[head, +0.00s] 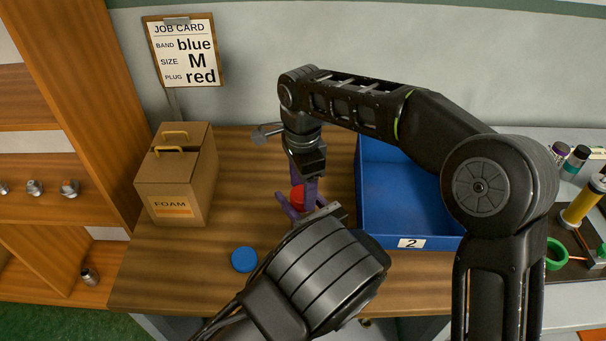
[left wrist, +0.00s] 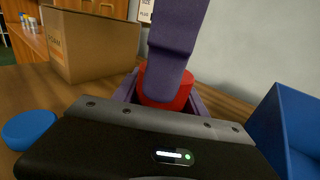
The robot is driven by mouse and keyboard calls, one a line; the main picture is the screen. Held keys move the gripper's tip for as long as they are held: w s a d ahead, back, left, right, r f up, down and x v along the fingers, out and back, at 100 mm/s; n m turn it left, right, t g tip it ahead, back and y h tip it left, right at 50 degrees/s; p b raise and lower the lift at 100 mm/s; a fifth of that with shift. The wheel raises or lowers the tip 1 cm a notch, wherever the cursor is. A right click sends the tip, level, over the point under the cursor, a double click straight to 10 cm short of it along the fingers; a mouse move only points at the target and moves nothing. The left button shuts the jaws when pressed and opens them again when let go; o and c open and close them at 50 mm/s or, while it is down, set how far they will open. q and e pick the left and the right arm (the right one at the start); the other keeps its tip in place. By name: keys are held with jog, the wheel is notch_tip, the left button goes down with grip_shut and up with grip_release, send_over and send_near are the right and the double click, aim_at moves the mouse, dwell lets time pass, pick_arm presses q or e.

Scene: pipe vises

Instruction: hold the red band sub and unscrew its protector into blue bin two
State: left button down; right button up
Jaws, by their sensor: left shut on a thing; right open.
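A red rounded piece (head: 297,197) stands over the wooden bench; it also shows in the left wrist view (left wrist: 165,88). Whether it is the sub's band or its protector I cannot tell, and the rest of the sub is hidden. My left gripper (head: 300,210), with purple fingers, is low on the bench and shut around the lower part of this piece. My right gripper (head: 305,184) points down from above, open, its purple fingers at the top of the red piece; one finger (left wrist: 177,45) partly covers it in the left wrist view. Blue bin two (head: 410,228) stands just right.
A blue round cap (head: 244,260) lies on the bench near the front edge. A cardboard FOAM box (head: 178,175) stands at the left. A job card (head: 184,52) reads blue, M, red. Shelves are at far left; the bench between box and grippers is clear.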

jog(key=shift+f, duration=1.05)
jog(key=c, duration=1.3)
jog(key=shift+o, duration=0.2)
jog(key=n, duration=0.6)
jog(key=shift+r+n, duration=0.1)
jog(key=shift+n, duration=0.2)
jog(key=o, duration=1.5)
jog(key=shift+o, duration=0.2)
jog(key=shift+r, duration=2.25)
jog(key=shift+c, duration=0.2)
